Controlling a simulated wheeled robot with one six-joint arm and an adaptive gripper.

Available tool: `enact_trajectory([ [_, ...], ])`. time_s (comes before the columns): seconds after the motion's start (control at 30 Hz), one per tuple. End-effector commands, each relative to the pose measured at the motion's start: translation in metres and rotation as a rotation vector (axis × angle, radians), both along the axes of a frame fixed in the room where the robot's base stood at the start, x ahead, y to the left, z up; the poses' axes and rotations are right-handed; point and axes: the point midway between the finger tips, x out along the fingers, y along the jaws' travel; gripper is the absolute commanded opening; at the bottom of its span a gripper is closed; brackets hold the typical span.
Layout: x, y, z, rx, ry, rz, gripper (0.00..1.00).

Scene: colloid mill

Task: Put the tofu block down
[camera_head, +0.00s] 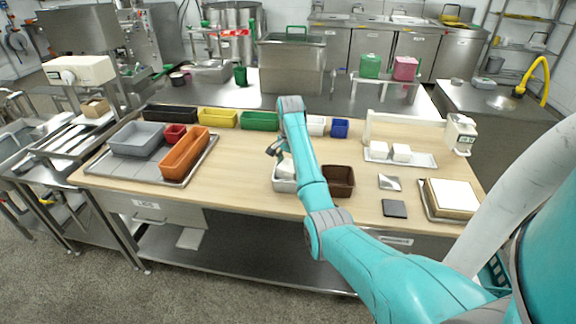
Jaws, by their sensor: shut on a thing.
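My gripper (276,150) is at the middle of the wooden table, partly hidden behind my arm. It is shut on a white tofu block (286,168), which shows just below the fingers. The block is at the mouth of a light grey bin (284,186). I cannot tell whether it touches the bin's floor.
A brown bin (338,181) stands right of the light grey bin. A grey tray (130,166) at the left holds grey, red and orange bins. Coloured bins line the back edge. A dark square pad (394,208) and a framed white slab (452,195) lie at the right.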

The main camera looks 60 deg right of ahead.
Motion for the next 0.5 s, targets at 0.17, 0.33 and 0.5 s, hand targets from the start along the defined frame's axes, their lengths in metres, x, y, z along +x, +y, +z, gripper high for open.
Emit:
enact_trajectory([
  [0.17,-0.0038,0.0028,-0.0095,-0.001,-0.001,-0.002,0.58],
  [0.33,-0.0036,0.0027,-0.0095,-0.001,-0.001,-0.002,0.58],
  [0.5,-0.0036,0.0027,-0.0136,-0.001,-0.001,-0.002,0.58],
])
